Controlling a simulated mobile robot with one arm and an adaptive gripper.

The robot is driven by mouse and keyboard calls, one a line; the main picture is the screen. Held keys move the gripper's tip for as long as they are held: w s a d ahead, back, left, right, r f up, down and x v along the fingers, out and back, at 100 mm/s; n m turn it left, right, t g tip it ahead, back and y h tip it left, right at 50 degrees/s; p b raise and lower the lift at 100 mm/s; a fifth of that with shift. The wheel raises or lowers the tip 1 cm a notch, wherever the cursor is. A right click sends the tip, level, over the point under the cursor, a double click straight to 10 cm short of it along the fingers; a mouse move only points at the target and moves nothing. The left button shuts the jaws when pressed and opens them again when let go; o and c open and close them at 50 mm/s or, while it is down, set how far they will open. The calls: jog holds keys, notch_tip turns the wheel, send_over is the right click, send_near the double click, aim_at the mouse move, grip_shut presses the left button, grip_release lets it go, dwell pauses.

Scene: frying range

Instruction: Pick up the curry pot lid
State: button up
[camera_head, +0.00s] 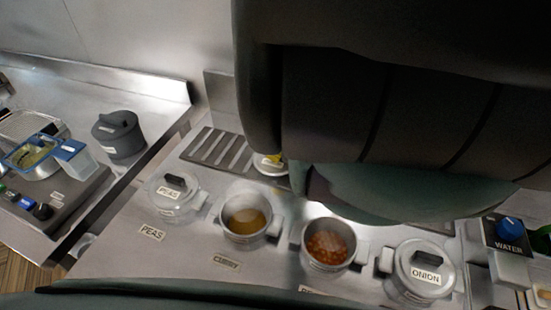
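The pot (248,236) behind a counter label that seems to read curry stands open, with yellow-brown contents showing. No lid is on it. A pale round thing (268,168) with a yellow part lies behind it, partly covered by my arm; I cannot tell whether it is the curry pot lid. My dark arm fills the upper right and hides much of the range. My gripper is not in view.
The peas pot (168,204) and onion pot (419,286) are lidded. An open pot (329,262) holds orange-red food. A grey lidded container (119,139) and a blue-rimmed basket (30,153) stand left. A slotted grate (216,148) lies behind, a water dispenser (506,238) right.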

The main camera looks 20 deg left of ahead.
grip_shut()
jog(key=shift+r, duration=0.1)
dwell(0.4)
